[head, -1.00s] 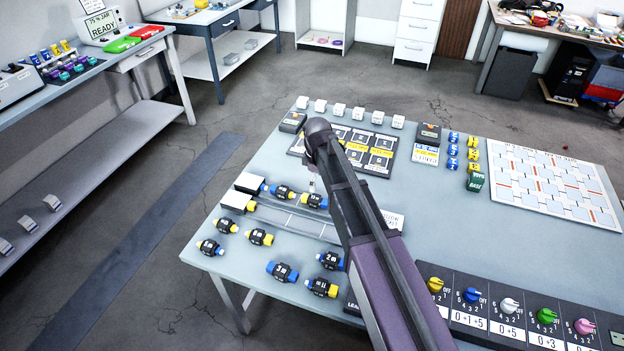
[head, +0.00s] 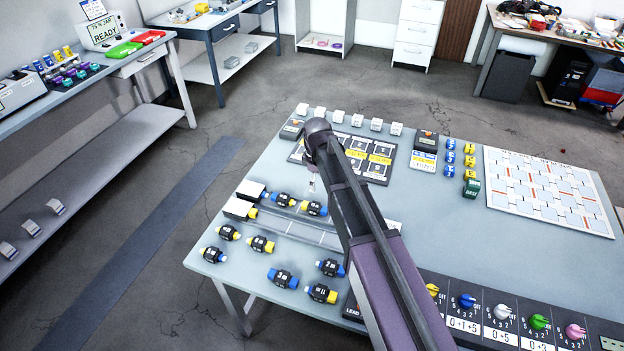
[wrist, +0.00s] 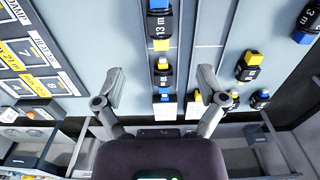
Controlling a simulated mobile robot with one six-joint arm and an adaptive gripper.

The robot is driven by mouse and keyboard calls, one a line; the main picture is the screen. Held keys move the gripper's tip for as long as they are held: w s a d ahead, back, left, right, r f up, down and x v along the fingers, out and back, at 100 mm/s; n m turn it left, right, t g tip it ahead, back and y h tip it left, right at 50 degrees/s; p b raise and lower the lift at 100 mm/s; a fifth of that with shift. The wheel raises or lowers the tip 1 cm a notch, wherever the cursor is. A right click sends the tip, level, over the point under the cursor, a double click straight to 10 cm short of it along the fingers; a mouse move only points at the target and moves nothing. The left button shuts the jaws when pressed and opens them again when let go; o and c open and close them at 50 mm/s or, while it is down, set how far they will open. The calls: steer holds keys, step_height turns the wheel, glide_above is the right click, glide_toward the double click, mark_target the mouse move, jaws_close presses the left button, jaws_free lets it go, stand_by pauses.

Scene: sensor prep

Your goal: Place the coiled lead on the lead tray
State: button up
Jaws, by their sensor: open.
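Several coiled leads lie on the table, black with blue or yellow ends, among them a blue-ended one (head: 283,277) and a yellow-ended one (head: 261,244). Two (head: 283,199) (head: 314,208) sit at the far edge of a pale strip with white end blocks. My gripper (wrist: 160,80) is open and empty in the wrist view. A yellow-ended lead (wrist: 163,72) shows between its fingers, and a lead marked 13 m (wrist: 159,24) lies beyond; contact is not visible. In the head view my arm hides most of the gripper. A dark item labelled "LEAD" (head: 352,306) is partly behind my arm; I cannot tell if it is the tray.
A numbered dark board (head: 376,165) and white cubes (head: 340,117) stand at the back. A panel of coloured knobs (head: 502,311) runs along the front right. A printed sheet (head: 548,193) lies at right. The table middle right is clear.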

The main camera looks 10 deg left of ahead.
steer(key=shift+d, duration=0.1)
stand_by(0.4)
steer(key=s+d+m, duration=0.5)
steer(key=d, duration=0.5)
steer(key=s+d+m, duration=0.5)
steer(key=d+m, duration=0.1)
steer(key=d, duration=0.5)
steer(key=s+d+m, duration=0.4)
steer(key=d+m, duration=0.1)
steer(key=d, duration=0.5)
steer(key=shift+s+d, duration=0.25)
steer(key=shift+s, duration=0.15)
